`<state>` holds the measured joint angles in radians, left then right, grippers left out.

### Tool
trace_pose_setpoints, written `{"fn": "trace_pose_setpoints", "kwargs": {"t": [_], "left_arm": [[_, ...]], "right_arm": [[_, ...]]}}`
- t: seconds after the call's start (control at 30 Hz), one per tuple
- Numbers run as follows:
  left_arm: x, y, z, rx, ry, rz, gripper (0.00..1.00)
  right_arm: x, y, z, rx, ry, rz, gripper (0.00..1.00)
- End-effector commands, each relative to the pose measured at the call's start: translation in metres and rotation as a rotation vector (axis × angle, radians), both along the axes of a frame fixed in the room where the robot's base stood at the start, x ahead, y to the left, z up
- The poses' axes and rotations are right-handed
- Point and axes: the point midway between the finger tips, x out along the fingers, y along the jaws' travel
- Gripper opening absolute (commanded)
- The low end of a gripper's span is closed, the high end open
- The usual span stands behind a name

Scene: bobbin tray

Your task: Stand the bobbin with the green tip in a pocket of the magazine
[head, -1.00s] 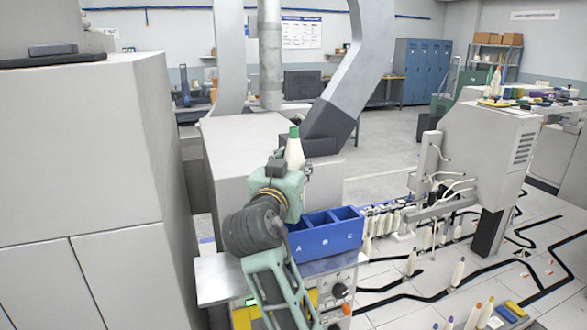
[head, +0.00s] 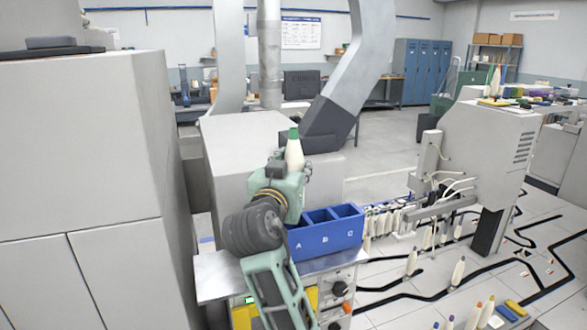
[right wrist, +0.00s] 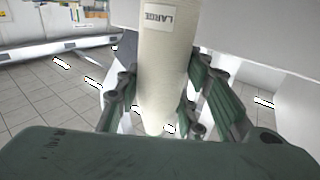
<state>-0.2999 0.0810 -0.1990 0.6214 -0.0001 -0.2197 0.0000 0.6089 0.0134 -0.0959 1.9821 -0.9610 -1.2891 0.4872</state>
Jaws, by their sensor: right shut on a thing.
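The cream bobbin with the green tip (head: 293,150) stands upright in my right gripper (head: 288,176), its green end up. The right wrist view shows the bobbin's body (right wrist: 161,62) with a "LARGE" label between the two fingers of the gripper (right wrist: 160,112); its green tip is out of that view. A blue box with lettered pockets (head: 327,240), likely the magazine, sits on a metal top just right of the gripper. The bobbin is above and left of the box, apart from it. The pocket floors are hidden. My left gripper is not in view.
A large grey cabinet (head: 80,170) fills the left side. A grey housing with a slanted duct (head: 345,85) stands behind the bobbin. A machine (head: 480,155) and a row of bobbins (head: 380,220) are right of the box. Several bobbins stand on the tiled surface (head: 400,285).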

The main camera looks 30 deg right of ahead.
Motion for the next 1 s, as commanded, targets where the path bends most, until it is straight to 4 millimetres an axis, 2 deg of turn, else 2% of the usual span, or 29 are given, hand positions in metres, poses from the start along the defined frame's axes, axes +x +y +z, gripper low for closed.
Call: {"fn": "trace_pose_setpoints", "kwargs": {"t": [1.0], "left_arm": [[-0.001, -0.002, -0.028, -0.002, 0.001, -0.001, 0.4]], "right_arm": [[0.0, 0.0, -0.032, 0.0, 0.0, 0.0, 0.07]]}}
